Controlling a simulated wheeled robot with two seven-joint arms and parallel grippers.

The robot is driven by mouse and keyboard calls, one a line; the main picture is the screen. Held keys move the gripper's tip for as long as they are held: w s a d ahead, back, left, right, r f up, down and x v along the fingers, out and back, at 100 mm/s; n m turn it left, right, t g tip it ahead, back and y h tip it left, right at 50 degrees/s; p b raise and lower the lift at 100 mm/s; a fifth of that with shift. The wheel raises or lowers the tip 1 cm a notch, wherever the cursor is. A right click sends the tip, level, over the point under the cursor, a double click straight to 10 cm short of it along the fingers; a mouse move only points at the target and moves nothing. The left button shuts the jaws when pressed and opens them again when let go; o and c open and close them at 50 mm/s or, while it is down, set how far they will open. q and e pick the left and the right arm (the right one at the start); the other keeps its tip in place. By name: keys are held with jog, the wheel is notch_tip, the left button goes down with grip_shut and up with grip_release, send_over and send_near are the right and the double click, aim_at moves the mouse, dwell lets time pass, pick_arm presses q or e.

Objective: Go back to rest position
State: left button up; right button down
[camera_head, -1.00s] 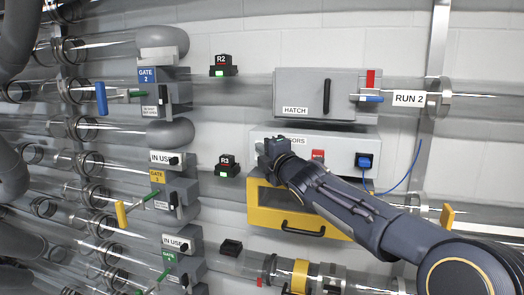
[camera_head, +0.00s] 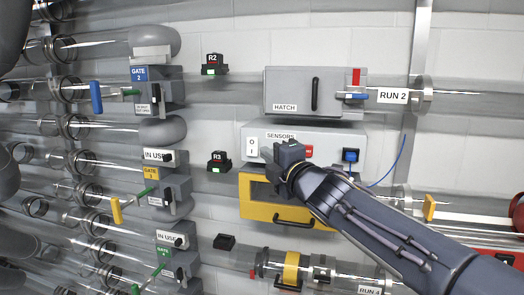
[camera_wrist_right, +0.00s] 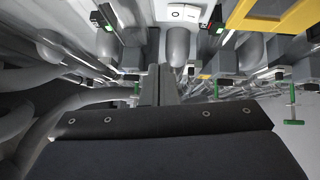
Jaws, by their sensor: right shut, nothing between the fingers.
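My right gripper (camera_head: 284,153) shows in the head view in front of the white sensors box (camera_head: 335,133), its arm coming in from the lower right. It covers part of that box and of the yellow-framed hatch (camera_head: 262,208) below. In the right wrist view, its fingers (camera_wrist_right: 158,84) are together with nothing between them. I cannot tell how far its tip is from the box. My left gripper does not show in either view.
A grey box marked HATCH (camera_head: 290,97) is above the right gripper. Blue (camera_head: 96,97) and yellow (camera_head: 116,210) gate handles stick out at the left. A red object (camera_head: 518,215) is at the right edge. Clear tubes run across the wall.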

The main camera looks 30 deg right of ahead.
dwell(0.6)
jog(key=s+a+f+m+g, duration=0.2)
jog(key=s+f+m+g, duration=0.2)
jog(key=s+f+m, duration=0.4)
jog(key=s+a+f+m+g, duration=0.25)
jog(key=s+f+m, duration=0.2)
jog(key=f, duration=0.55)
jog(key=s+a+f+m+g+y, duration=0.5)
jog(key=s+a+f+m+g, duration=0.2)
jog(key=s+a+f, duration=0.5)
jog(key=shift+s+f, duration=0.7)
jog(key=shift+s, duration=0.1)
jog(key=shift+m, duration=0.25)
